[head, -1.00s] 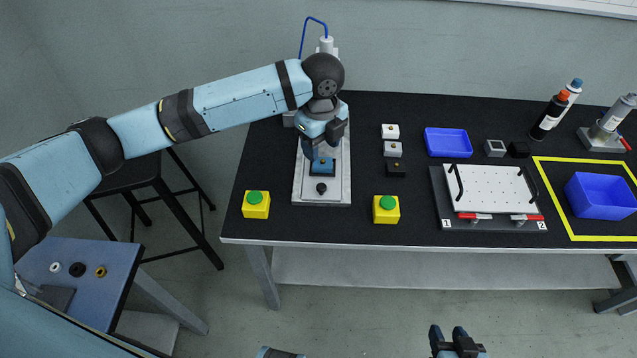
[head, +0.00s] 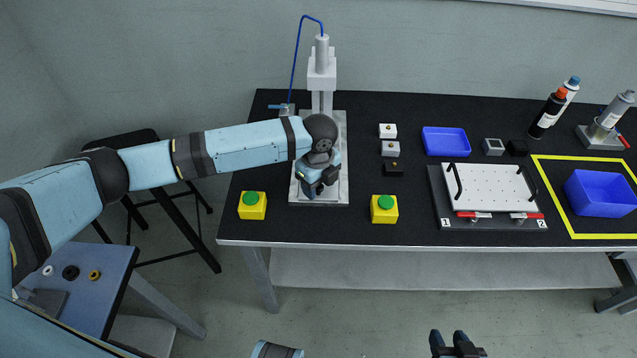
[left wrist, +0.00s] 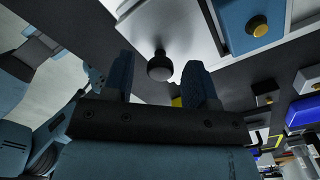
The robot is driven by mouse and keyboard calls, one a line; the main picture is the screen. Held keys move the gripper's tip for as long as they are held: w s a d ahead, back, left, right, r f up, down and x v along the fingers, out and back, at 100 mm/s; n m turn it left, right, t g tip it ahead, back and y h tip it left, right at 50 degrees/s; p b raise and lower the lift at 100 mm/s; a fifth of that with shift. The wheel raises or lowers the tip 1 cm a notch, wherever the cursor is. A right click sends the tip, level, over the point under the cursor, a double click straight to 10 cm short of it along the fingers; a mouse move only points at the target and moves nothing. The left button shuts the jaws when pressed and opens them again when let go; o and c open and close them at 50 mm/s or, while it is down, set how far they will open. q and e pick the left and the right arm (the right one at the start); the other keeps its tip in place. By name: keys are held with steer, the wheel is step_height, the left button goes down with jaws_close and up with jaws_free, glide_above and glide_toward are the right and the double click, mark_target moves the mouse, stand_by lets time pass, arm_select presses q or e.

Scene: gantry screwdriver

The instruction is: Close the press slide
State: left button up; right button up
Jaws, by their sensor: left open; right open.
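The press (head: 322,82) stands at the back left of the table, with a white column and a blue hose on top. Its pale base plate (head: 342,183) reaches toward the front edge. My left gripper (head: 313,190) is low over the front of this base and hides the slide's knob in the head view. In the left wrist view, the black round knob (left wrist: 160,67) shows between the two open, apart fingers. The blue block with a brass button (left wrist: 250,35) sits beyond it on the slide. My right gripper (head: 458,343) is open and empty, in front of the table.
Yellow boxes with green buttons stand left (head: 252,206) and right (head: 384,209) of the press base. Small white and black blocks, a blue tray (head: 446,142), a white perforated plate (head: 490,190) and a blue bin (head: 600,196) lie to the right.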

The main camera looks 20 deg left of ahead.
arm_select(q)
steer(key=shift+c, duration=0.3)
jaws_close()
steer(key=w+a, duration=0.1)
steer(key=w, duration=0.3)
steer(key=w+a, duration=0.1)
steer(key=w, duration=0.3)
steer(key=w+a, duration=0.1)
steer(key=w, duration=0.3)
steer(key=shift+a+b, duration=0.2)
steer(key=shift+b, duration=0.15)
steer(key=shift+w, duration=0.35)
steer(key=shift+w+a+r, duration=0.1)
steer(key=shift+a+r, duration=0.1)
steer(key=shift+c, duration=0.7)
jaws_free()
steer(key=shift+o, duration=1)
steer(key=shift+w+f, duration=0.1)
